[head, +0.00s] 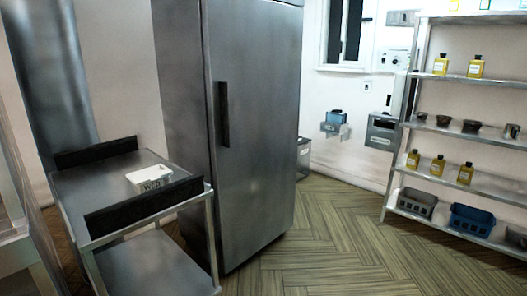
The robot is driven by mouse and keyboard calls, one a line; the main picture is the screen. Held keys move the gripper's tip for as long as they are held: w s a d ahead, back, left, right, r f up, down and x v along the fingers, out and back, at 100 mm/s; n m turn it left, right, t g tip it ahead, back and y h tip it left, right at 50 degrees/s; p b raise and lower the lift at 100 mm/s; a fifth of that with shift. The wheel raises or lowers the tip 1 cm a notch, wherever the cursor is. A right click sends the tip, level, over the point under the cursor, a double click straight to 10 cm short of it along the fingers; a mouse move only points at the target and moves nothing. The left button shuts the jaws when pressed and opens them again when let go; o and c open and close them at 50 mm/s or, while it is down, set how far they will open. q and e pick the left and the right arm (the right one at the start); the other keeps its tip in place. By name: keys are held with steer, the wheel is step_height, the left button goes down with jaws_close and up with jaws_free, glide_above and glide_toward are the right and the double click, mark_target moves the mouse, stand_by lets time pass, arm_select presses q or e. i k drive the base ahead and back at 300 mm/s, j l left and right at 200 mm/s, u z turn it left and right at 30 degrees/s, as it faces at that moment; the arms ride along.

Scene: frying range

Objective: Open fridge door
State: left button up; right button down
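The fridge (258,150) is a tall grey steel cabinet left of the middle in the head view. Its front door looks shut. A dark vertical handle (223,114) sits near the left edge of the door. The fridge's top is cut off by the picture edge. Neither of my grippers shows in the head view.
A steel cart (135,172) with dark side rails stands close in front of the fridge's left side, with a white box (149,178) on it. A shelf rack (460,182) with bottles and bins stands at the right. The wooden floor (335,245) between is clear.

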mark_target(253, 48)
steer(key=i+z, duration=0.3)
steer(key=i, duration=0.45)
steer(key=i+j+z, duration=0.1)
steer(key=i+z, duration=0.2)
steer(key=i, duration=0.45)
